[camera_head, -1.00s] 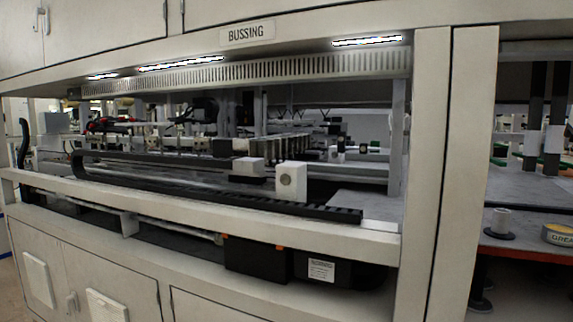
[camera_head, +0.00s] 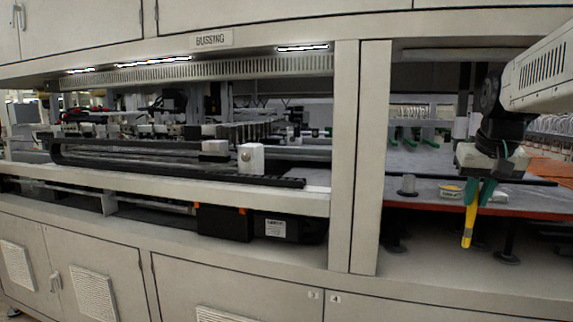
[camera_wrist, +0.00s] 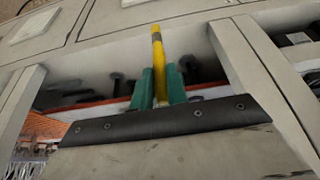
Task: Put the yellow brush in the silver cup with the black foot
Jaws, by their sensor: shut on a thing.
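The yellow brush (camera_head: 469,226) hangs upright from my gripper (camera_head: 481,192) at the right of the head view, in front of the grey work surface's front edge. The gripper's green fingers are shut on it. In the wrist view the yellow brush (camera_wrist: 158,62) stands out between the green fingers of my gripper (camera_wrist: 160,86). A small silver cup with a dark foot (camera_head: 407,185) stands on the surface to the left of my gripper. The brush is apart from the cup.
A white post (camera_head: 369,160) bounds the bay on the left. The grey surface (camera_head: 425,161) behind the cup is mostly clear. Machinery fills the left bay.

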